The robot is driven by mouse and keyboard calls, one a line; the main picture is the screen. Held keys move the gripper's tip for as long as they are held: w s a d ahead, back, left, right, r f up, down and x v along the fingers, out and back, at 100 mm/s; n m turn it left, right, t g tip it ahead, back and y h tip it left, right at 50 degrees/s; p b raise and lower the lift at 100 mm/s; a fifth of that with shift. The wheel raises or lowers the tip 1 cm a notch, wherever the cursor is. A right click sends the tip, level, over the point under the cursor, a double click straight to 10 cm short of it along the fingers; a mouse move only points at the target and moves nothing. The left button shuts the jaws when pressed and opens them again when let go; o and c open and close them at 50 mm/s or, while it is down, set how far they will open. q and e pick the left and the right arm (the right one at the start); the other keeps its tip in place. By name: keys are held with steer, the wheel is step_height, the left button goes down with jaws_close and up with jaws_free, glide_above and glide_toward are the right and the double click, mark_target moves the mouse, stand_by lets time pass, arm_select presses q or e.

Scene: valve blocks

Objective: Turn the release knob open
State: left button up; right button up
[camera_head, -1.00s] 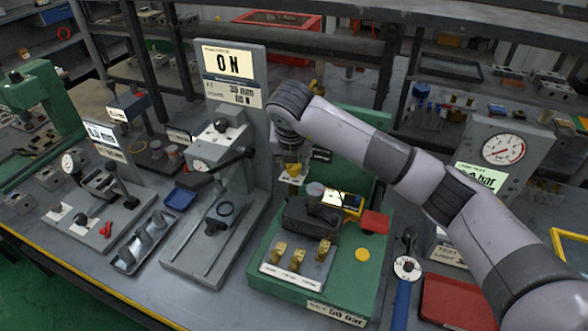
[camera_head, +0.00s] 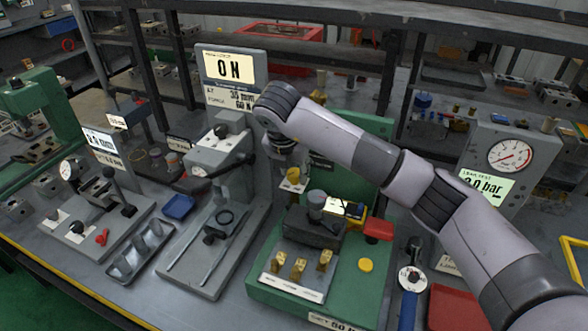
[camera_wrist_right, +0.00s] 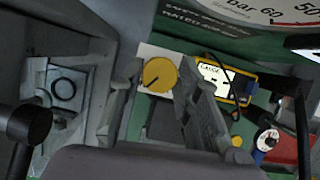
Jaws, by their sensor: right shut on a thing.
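The release knob is a round yellow knob with a dark pointer line. In the right wrist view the knob (camera_wrist_right: 160,74) sits on a pale plate, its line slanting down to the left. In the head view the knob (camera_head: 293,177) shows just below my right gripper (camera_head: 291,165), on the green test stand (camera_head: 350,268). In the wrist view the dark fingers of my right gripper (camera_wrist_right: 160,95) lie on either side of the knob and are shut on it. The exact finger contact is partly hidden. My left gripper is not in view.
A grey lever press (camera_head: 222,165) with an ON sign (camera_head: 229,68) stands left of the knob. A lit yellow gauge (camera_wrist_right: 222,82) is close on the knob's right. A pressure dial (camera_head: 510,155) and a red tray (camera_head: 458,308) are further right.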

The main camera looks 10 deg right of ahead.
steer(key=o, duration=1.1)
steer(key=shift+o, duration=0.2)
steer(key=shift+r, duration=0.1)
steer(key=v, duration=1.2)
steer(key=shift+a, duration=0.1)
